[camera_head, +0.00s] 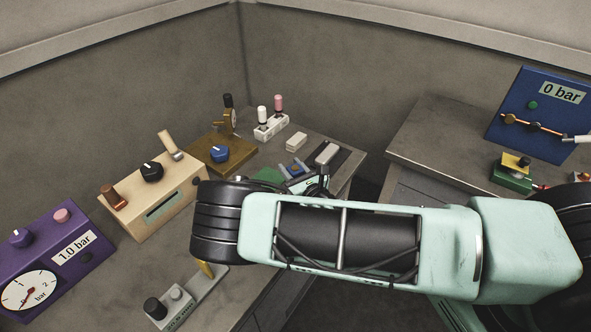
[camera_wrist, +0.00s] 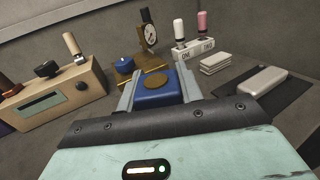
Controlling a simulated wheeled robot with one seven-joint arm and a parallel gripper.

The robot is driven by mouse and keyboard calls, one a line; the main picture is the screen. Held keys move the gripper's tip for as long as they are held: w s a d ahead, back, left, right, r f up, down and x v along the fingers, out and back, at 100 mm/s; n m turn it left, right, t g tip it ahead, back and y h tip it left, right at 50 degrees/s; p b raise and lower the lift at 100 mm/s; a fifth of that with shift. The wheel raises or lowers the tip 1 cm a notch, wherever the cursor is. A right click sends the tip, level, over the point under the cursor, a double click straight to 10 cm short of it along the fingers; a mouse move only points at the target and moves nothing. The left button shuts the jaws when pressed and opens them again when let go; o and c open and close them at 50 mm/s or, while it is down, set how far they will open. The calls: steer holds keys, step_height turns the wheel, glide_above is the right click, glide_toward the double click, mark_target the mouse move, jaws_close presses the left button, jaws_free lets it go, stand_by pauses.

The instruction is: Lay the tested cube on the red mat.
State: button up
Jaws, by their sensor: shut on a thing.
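My gripper (camera_wrist: 159,84) is shut on a blue block (camera_wrist: 155,99) with a round brown disc on its top face, one finger on each side. In the head view my gripper (camera_head: 293,170) is small and partly behind my arm, over the left bench; the blue block (camera_head: 294,169) shows between the fingers. Whether the block touches the bench I cannot tell.
A beige box with knobs (camera_head: 155,195), a purple gauge box (camera_head: 47,255) and a brown stand with a dial (camera_head: 219,154) stand on the left bench. A white two-pin block (camera_head: 271,126) is behind. A blue "0 bar" panel (camera_head: 541,112) stands on the right bench, whose left part is clear.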

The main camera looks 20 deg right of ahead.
steer(key=shift+d+r+p, duration=0.1)
steer(key=shift+r+p, duration=0.1)
steer(key=shift+p, duration=0.45)
steer(key=shift+f+b, duration=1.7)
steer(key=shift+f, duration=1.9)
steer(key=shift+f+b, duration=0.3)
steer(key=shift+f, duration=0.3)
steer(key=o, duration=1.1)
steer(key=shift+c, duration=0.2)
steer(key=shift+s, duration=0.1)
steer(key=s+d+b, duration=0.3)
steer(key=s+b, duration=0.1)
steer(key=s, duration=1.3)
